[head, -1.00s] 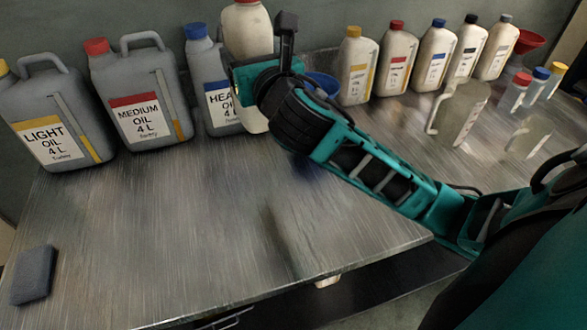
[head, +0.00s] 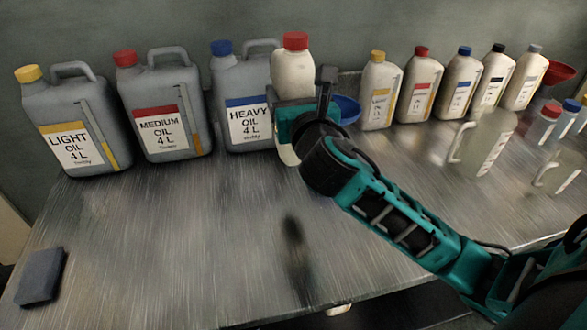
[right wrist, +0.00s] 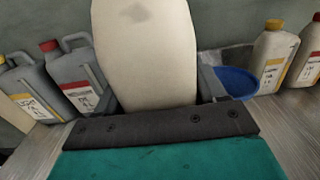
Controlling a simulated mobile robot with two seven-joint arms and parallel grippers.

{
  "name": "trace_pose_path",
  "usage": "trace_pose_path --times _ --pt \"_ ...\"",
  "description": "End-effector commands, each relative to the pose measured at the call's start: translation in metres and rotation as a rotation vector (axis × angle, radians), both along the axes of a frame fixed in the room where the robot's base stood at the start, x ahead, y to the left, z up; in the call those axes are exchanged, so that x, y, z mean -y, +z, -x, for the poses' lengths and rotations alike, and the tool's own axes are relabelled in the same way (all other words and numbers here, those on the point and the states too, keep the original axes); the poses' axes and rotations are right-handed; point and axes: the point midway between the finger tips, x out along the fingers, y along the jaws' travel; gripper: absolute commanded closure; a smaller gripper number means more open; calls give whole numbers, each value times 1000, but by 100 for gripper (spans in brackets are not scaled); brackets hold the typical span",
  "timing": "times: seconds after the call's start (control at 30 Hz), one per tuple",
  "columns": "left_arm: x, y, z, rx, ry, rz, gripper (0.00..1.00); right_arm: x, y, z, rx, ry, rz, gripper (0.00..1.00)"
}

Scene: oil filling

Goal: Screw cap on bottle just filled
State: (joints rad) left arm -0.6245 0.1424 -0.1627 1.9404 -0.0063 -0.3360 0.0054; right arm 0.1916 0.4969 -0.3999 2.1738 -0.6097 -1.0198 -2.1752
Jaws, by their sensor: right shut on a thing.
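A cream bottle with a red cap (head: 296,40) on its top stands upright in my right gripper (head: 298,118), in front of the right side of the heavy oil jug. My right gripper is shut on this bottle (head: 293,75). In the right wrist view the bottle body (right wrist: 145,55) fills the space between the two dark fingers, and its top is out of the picture. A dark shadow lies on the table in front of it, and the bottle seems to be held above the table. My left gripper is not in view.
Light (head: 65,125), medium (head: 160,110) and heavy oil (head: 245,100) jugs stand at the back left. A blue funnel (head: 347,108) is just right of the bottle. Several capped bottles, a clear jug (head: 485,140) and a red funnel (head: 558,72) are at right. The front left table is clear except a grey block (head: 40,277).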

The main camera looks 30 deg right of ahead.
Motion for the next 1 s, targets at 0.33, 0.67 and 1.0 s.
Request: trace_pose_path --times 0.33,0.67,1.0 --pt "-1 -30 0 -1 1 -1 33 1 -77 0 3 -2 0 100" --pt "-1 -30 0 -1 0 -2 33 0 -82 0 5 0 0 100" --pt "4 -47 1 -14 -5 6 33 0 -125 0 1 -2 -1 100"
